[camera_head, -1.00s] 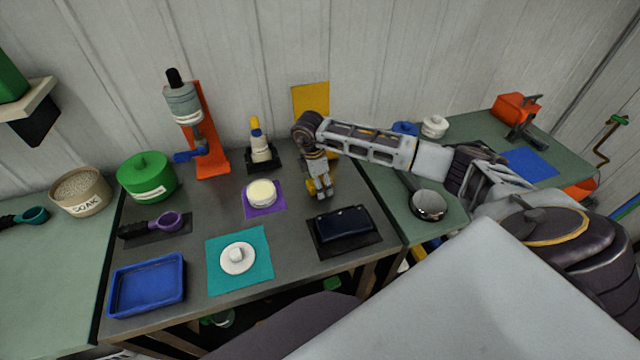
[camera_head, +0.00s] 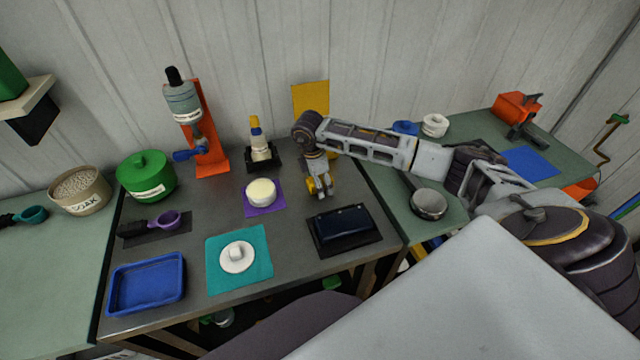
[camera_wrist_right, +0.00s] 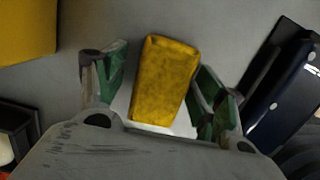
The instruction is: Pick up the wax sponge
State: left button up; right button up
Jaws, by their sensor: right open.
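The wax sponge looks like a yellow block (camera_wrist_right: 165,80) in the right wrist view, lying on the grey bench. In the head view only a small yellow part of it (camera_head: 312,186) shows beside the fingers. My right gripper (camera_head: 323,190) reaches down over it from the back right. In the right wrist view the open right gripper (camera_wrist_right: 160,85) has one green-padded finger on each side of the sponge. The right finger is very close to it; I cannot tell whether they touch. A gap shows at the left finger. My left gripper is not in view.
A dark blue block (camera_head: 342,221) on a black mat lies just in front of the gripper. A yellow panel (camera_head: 311,98) is behind. A frying pan (camera_head: 428,205) lies on the right-hand bench.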

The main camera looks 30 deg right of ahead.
jog(key=shift+c, duration=0.4)
jog(key=c, duration=1)
jog(key=shift+r, duration=0.15)
jog(key=shift+r, duration=0.25)
notch_tip(320, 180, up, 10)
jog(key=shift+f+b, duration=0.15)
jog(key=shift+b, duration=0.5)
jog(key=o, duration=0.5)
jog(key=shift+c, duration=0.2)
grip_shut()
